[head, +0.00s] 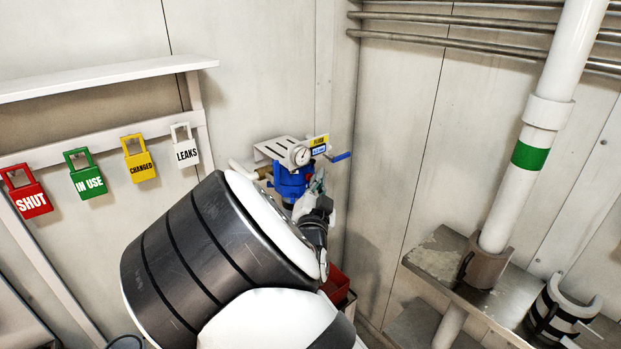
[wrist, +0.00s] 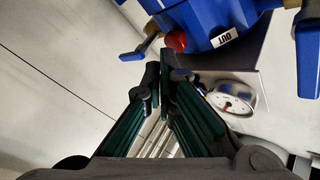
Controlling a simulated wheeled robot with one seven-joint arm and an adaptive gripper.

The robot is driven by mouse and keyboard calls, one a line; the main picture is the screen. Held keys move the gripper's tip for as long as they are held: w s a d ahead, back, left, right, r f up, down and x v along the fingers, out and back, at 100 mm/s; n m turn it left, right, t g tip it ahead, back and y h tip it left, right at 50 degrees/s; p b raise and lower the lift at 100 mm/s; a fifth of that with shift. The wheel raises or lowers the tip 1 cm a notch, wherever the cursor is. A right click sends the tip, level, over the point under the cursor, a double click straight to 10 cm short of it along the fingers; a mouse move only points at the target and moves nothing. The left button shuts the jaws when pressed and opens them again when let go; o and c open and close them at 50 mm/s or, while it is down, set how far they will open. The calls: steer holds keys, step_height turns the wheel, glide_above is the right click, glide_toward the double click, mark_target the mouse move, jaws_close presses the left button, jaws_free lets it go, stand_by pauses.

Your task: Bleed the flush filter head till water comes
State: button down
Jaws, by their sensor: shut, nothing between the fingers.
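The blue filter head (head: 290,182) hangs under a metal bracket (head: 283,150) on the wall, with a round gauge (head: 300,155) in front. In the wrist view, the blue filter head (wrist: 207,18) fills the top, with a red knob (wrist: 176,41) and an "OUT" label (wrist: 224,37) on it. My gripper (wrist: 164,72) is shut and empty, its tips just below the red knob in the picture. I cannot tell whether they touch it. In the head view, my own arm hides the filter's lower part and most of my gripper.
A blue-handled lever (head: 341,156) sticks out right of the filter head. In the wrist view, blue handles flank it at left (wrist: 138,48) and right (wrist: 309,60). A white pipe (head: 517,190) stands right. A red container (head: 337,284) sits below.

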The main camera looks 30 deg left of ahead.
steer(key=shift+w+a, duration=0.2)
steer(key=shift+a, duration=0.25)
stand_by(0.5)
steer(key=shift+d, duration=0.1)
stand_by(1.0)
steer(key=shift+s+d, duration=0.35)
steer(key=shift+d, duration=0.4)
steer(key=shift+p, duration=0.3)
steer(key=d, duration=0.1)
steer(key=s+d+p, duration=0.1)
steer(key=d, duration=0.1)
steer(key=s+d+p, duration=0.1)
steer(key=shift+d, duration=0.3)
